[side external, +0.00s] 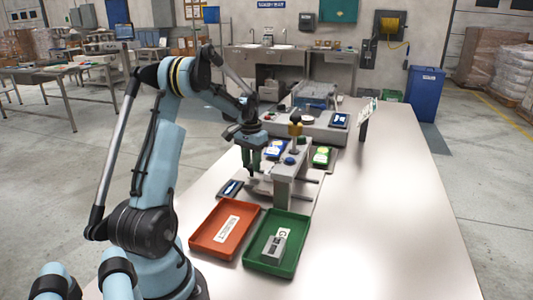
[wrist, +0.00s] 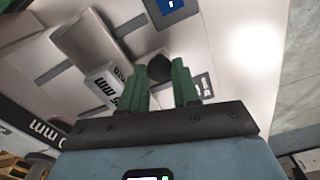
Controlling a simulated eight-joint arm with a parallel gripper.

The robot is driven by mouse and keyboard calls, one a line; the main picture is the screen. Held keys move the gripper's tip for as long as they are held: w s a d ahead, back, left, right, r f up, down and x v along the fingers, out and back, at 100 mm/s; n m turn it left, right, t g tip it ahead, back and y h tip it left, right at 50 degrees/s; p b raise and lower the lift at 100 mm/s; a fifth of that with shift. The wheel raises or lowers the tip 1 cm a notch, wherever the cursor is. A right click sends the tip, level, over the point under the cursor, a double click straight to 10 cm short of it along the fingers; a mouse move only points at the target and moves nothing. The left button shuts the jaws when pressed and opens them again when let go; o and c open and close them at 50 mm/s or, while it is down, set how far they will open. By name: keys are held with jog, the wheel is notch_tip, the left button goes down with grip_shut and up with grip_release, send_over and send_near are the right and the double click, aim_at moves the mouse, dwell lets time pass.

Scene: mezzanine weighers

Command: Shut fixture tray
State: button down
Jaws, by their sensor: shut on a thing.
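The fixture (side external: 291,185) is a grey upright block on a base with side rails, near the table's middle in the side view. Its pale flat tray (side external: 262,187) sits at the left of the block, under my gripper (side external: 251,172). In the wrist view, my gripper's green fingers (wrist: 160,72) stand on either side of a dark round knob (wrist: 159,66), shut on it. The side view hides the knob behind the fingers, and how far the tray stands out is hard to tell.
An orange-red tray (side external: 206,243) and a green tray (side external: 297,253) holding a grey block (side external: 272,248) lie in front. A small dark device (side external: 230,188) is left of the fixture. The table's right side is clear.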

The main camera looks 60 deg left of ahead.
jog(key=shift+w+d, duration=1.15)
jog(key=c, duration=0.8)
grip_release()
jog(key=shift+r, duration=0.1)
notch_tip(320, 180, up, 12)
jog(key=shift+f, duration=0.1)
jog(key=shift+s, duration=0.1)
